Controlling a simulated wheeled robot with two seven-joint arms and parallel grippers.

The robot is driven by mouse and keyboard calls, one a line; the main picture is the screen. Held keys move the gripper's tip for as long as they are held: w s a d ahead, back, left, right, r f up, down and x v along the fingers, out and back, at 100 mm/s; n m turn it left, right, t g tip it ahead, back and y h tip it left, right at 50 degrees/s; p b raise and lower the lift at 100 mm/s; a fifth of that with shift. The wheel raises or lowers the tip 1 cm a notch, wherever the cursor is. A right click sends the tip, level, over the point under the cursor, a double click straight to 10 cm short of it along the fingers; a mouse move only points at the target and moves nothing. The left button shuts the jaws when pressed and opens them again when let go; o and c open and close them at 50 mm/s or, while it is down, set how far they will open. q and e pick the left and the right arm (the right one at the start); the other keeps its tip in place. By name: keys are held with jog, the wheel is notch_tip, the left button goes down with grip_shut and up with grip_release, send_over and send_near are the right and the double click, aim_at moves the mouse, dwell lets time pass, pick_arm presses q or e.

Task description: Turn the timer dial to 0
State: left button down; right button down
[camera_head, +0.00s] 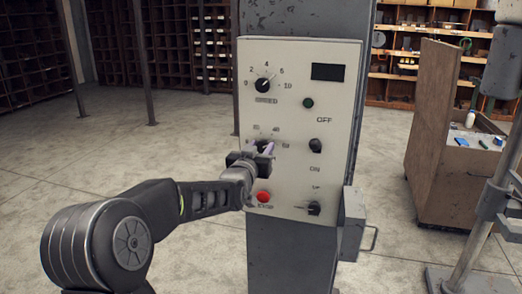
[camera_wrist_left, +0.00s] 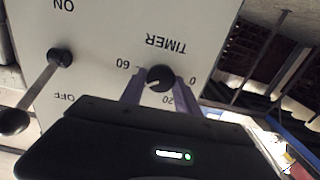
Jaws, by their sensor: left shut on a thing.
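The timer dial (camera_wrist_left: 160,78) is a round black knob on the pale control panel (camera_head: 335,100). In the left wrist view the panel appears upside down. The dial's white mark points to the lower left there, between the printed 60 and 20; the label between them is hidden. The 0 is on the right of the dial. My left gripper (camera_head: 264,150) reaches the panel and mostly hides the dial in the head view. Its two purple fingers (camera_wrist_left: 160,84) are shut on the dial from both sides. My right gripper is not in view.
The speed knob (camera_head: 263,86) sits above the timer, an on/off switch (camera_head: 315,145) to its right, a red stop button (camera_head: 263,197) below, and another knob (camera_head: 314,208) lower right. A grey box (camera_head: 352,222) with a handle juts from the column's side. A wooden cabinet (camera_head: 430,130) stands right.

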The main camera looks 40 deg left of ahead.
pick_arm(q)
jog(key=n+b, duration=0.2)
jog(key=b, duration=0.1)
jog(key=n+b, duration=0.2)
jog(key=b, duration=0.2)
jog(key=n+b, duration=0.3)
jog(key=b, duration=0.1)
jog(key=shift+a+f, duration=0.1)
jog(key=shift+f, duration=0.2)
jog(key=n+b, duration=0.2)
jog(key=n, duration=0.1)
jog(key=shift+n+b, duration=0.3)
jog(key=n+b, duration=0.1)
jog(key=n, duration=0.2)
jog(key=shift+a+n, duration=0.1)
jog(key=shift+n, duration=0.3)
jog(key=n+b, duration=0.1)
jog(key=n, duration=0.3)
jog(key=n+b, duration=0.1)
jog(key=n, duration=0.4)
jog(key=shift+f+n, duration=0.1)
jog(key=shift+n, duration=0.3)
jog(key=n+b, duration=0.1)
jog(key=n, duration=0.3)
jog(key=shift+n, duration=0.3)
